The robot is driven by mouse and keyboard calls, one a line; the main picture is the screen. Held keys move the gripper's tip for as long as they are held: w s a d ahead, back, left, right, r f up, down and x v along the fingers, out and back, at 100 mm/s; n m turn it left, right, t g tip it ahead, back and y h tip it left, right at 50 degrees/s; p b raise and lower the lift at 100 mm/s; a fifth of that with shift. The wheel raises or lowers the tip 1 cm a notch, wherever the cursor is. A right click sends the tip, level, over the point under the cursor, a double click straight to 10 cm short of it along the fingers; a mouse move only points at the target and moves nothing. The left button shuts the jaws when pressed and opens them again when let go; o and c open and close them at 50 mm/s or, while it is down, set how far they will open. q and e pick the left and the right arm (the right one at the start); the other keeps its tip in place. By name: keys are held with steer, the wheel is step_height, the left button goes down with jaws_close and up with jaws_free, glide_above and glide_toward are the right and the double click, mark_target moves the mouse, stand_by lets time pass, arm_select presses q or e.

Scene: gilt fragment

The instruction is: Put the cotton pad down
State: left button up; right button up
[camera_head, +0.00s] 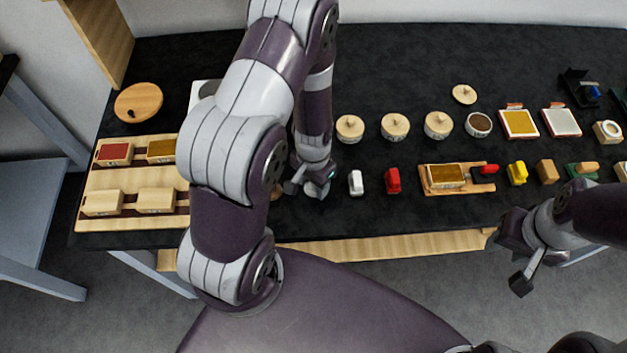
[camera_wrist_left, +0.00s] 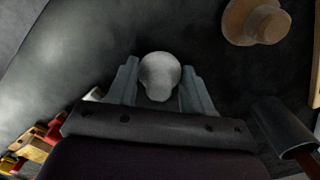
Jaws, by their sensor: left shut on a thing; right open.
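My left gripper (camera_head: 318,188) is low over the dark worktop, just left of a small white block (camera_head: 356,183). In the left wrist view its jaws (camera_wrist_left: 160,88) are shut on a pale, rounded thing, which I take for the cotton pad (camera_wrist_left: 159,72). Dark worktop shows beyond the pad; I cannot tell whether the pad touches it. In the head view I cannot make the pad out at the gripper. My right gripper (camera_head: 520,255) is open and empty in front of the table's front edge, at the right.
A red block (camera_head: 392,181) and a wooden tray (camera_head: 432,187) with a gilt block stand right of the left gripper. Several lidded round pots (camera_head: 395,126) stand behind. A wooden piece (camera_wrist_left: 254,20) lies near the pad. A wooden tray of blocks (camera_head: 130,181) is at left.

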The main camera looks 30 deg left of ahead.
arm_select(q)
steer(key=shift+s+f, duration=0.1)
steer(key=o, duration=1)
